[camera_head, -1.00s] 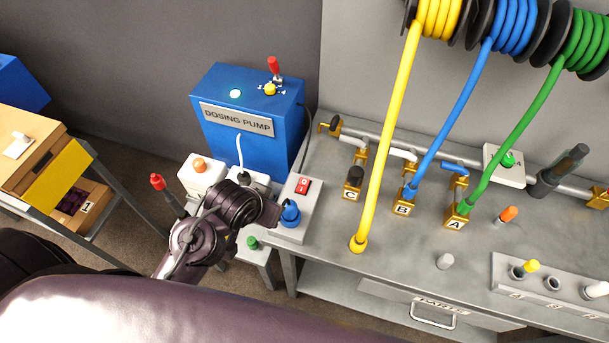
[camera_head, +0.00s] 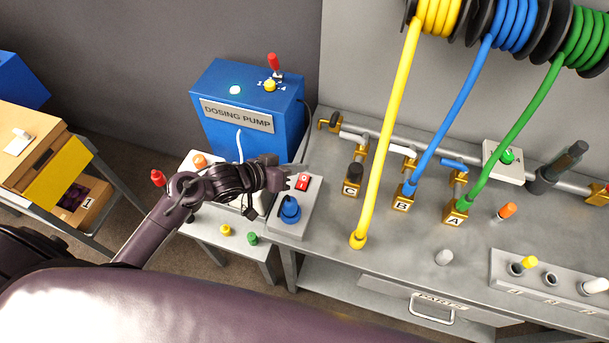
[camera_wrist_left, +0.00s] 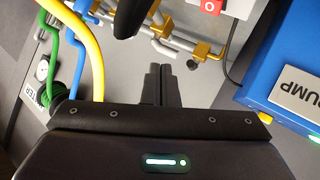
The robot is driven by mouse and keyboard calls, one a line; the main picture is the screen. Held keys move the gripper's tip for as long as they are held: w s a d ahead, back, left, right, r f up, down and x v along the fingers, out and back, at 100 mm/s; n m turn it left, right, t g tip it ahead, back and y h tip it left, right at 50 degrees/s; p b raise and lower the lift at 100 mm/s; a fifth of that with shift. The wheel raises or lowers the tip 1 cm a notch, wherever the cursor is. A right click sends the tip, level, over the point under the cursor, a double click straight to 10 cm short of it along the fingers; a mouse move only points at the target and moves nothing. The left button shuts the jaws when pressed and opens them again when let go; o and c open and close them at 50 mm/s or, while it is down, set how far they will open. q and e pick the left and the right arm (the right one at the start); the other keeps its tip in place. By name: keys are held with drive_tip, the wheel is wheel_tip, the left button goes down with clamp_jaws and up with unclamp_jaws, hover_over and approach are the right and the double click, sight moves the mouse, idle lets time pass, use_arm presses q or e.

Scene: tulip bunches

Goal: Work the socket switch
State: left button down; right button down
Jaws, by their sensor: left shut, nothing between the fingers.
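The socket block (camera_head: 279,229) is a pale box at the left end of the grey bench. It carries a red rocker switch (camera_head: 302,181) and a blue plug (camera_head: 290,210) below it. My left gripper (camera_head: 297,170) is shut and empty, just above and left of the red switch, partly overlapping the block in the picture. Whether it touches the switch cannot be told. In the left wrist view the closed fingers (camera_wrist_left: 158,82) point up, and the red switch (camera_wrist_left: 211,6) with a white mark shows at the top edge, right of them. My right gripper is not in view.
The blue dosing pump (camera_head: 222,146), with a lit green lamp, stands just behind the gripper. A yellow hose (camera_head: 387,145) rises right of the socket block. Small yellow (camera_head: 226,230) and green (camera_head: 252,239) pieces lie on the low side table. Bench between block and yellow hose is clear.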

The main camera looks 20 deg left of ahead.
use_arm(q)
drive_tip(key=b, duration=0.7)
hover_over(299, 183)
drive_tip(key=f, duration=0.6)
drive_tip(key=shift+s+f, duration=0.35)
drive_tip(key=shift+s, duration=0.05)
drive_tip(key=shift+w+f+b, duration=0.35)
drive_tip(key=shift+f+b, duration=0.05)
drive_tip(key=shift+f, duration=0.35)
drive_tip(key=shift+f, duration=0.1)
idle(0.4)
drive_tip(key=shift+w+f, duration=0.1)
drive_tip(key=shift+f, duration=0.2)
